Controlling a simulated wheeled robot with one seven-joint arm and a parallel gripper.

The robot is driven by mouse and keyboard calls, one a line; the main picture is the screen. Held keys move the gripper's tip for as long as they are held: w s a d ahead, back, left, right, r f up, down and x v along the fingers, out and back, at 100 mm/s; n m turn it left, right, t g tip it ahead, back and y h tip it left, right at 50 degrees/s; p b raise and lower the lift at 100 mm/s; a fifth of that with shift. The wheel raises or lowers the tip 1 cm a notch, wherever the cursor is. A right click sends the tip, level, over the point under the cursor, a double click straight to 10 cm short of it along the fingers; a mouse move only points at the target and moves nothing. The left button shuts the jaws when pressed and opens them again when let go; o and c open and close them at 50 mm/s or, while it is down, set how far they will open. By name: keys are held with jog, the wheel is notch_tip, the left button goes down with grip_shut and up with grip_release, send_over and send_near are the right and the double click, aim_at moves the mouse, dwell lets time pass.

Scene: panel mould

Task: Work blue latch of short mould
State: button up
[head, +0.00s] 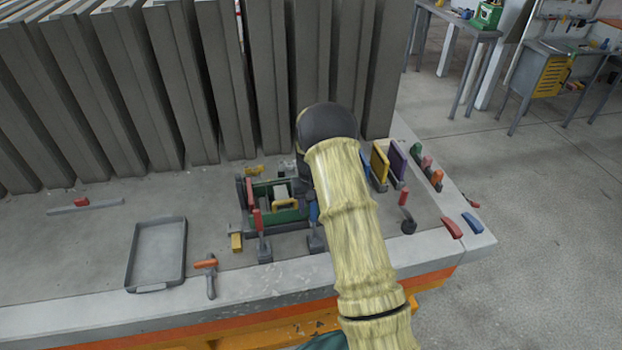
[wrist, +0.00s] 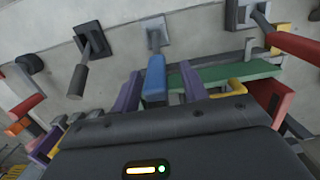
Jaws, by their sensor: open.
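The short mould is a low frame on the bench with a green side (head: 291,215) and a yellow handle, left of my arm in the head view. Its blue latch (head: 313,213) is mostly hidden there behind my arm. In the wrist view the blue latch handle (wrist: 155,82) hangs from a grey base plate. My gripper (wrist: 158,88) is open, with one purple finger on each side of the blue handle. I cannot tell whether either finger touches it. The mould's red latch handle (head: 258,220) stands to the left; it also shows in the wrist view (wrist: 298,47).
Tall grey panels (head: 270,80) stand close behind the mould. A grey tray (head: 133,262) and an orange-handled tool (head: 206,264) lie to the left. A red-handled lever (head: 403,197) and yellow and purple boards (head: 379,167) stand right of my arm.

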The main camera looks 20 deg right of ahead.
notch_tip(320, 180, up, 15)
jog(key=w+b, duration=0.1)
jog(key=b, duration=0.2)
jog(key=shift+w+d, duration=0.3)
jog(key=shift+d, duration=0.05)
jog(key=shift+s, duration=0.1)
jog(key=s+a+t, duration=0.2)
jog(key=s+a, duration=0.1)
jog(key=s, duration=1)
jog(key=s+a+t, duration=0.1)
jog(key=s+a, duration=0.2)
jog(key=s, duration=1.1)
jog(key=shift+s+a+f+n+t, duration=0.15)
jog(key=shift+s+a+n+t, duration=0.1)
jog(key=shift+a+n+t, duration=0.15)
